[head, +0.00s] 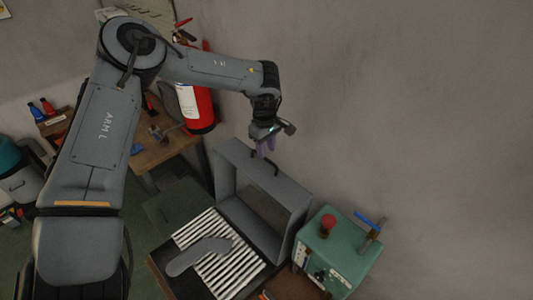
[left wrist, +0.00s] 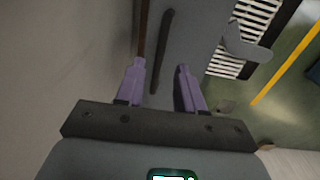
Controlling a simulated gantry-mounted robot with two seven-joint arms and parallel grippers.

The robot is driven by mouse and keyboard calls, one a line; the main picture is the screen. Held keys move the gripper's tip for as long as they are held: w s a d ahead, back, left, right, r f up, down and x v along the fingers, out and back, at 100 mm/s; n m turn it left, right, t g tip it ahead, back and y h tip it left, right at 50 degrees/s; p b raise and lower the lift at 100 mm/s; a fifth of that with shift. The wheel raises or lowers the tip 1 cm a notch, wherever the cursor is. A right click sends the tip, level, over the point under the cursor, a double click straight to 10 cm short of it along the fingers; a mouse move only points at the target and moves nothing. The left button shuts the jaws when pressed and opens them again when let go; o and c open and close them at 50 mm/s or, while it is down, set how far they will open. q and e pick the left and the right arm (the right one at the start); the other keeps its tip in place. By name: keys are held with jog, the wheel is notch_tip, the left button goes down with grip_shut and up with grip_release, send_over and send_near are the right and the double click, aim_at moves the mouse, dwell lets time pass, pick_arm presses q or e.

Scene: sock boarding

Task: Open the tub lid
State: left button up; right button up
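A grey box-shaped hood (head: 232,160), which looks like the tub lid, stands raised beside a bed of white slats (head: 215,275). A dark handle (head: 277,168) sits on its upper edge. My left gripper (head: 266,149) is at that handle, pointing down, its purple fingers apart. In the left wrist view the gripper (left wrist: 161,85) is open, with a dark bar (left wrist: 165,40), apparently the handle, running between the fingers. I cannot tell whether they touch it. My right gripper is not in view.
A grey foot-shaped board (head: 190,259) lies on the slats. A green control box (head: 340,255) with a red button (head: 328,221) and a blue-handled lever (head: 370,220) stands at the right. A red fire extinguisher (head: 197,105) is behind the arm. The grey wall is close at right.

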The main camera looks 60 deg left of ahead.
aim_at(267, 159)
pick_arm(q)
jog(key=shift+w+f, duration=0.1)
jog(key=shift+f, duration=1.6)
grip_shut()
